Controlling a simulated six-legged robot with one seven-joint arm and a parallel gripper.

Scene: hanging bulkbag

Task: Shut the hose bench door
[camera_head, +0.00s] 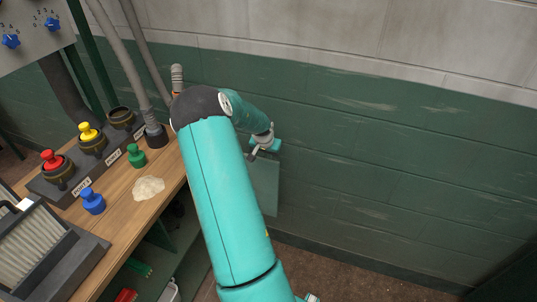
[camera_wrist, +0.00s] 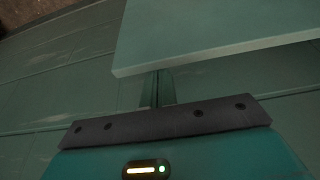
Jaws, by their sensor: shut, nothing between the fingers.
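The hose bench (camera_head: 150,212) stands at the left in the head view, with a wooden top and an open green space below. Its door seems to be the flat green panel (camera_head: 265,186), standing out to the right of the bench, partly hidden by my arm. The panel also fills the upper right of the wrist view (camera_wrist: 220,38), its straight edge crossing just past my fingers. My gripper (camera_head: 254,155) is shut and empty at the top of the panel. It also shows in the wrist view (camera_wrist: 158,80). I cannot tell whether the fingers touch the panel.
Red (camera_head: 52,160), yellow (camera_head: 88,132), green (camera_head: 136,154) and blue (camera_head: 92,201) plugs are on the bench, beside a pale patch (camera_head: 148,188). A grey filter (camera_head: 35,245) lies at the front left. A green block wall (camera_head: 400,150) rises behind; brown floor is bare at lower right.

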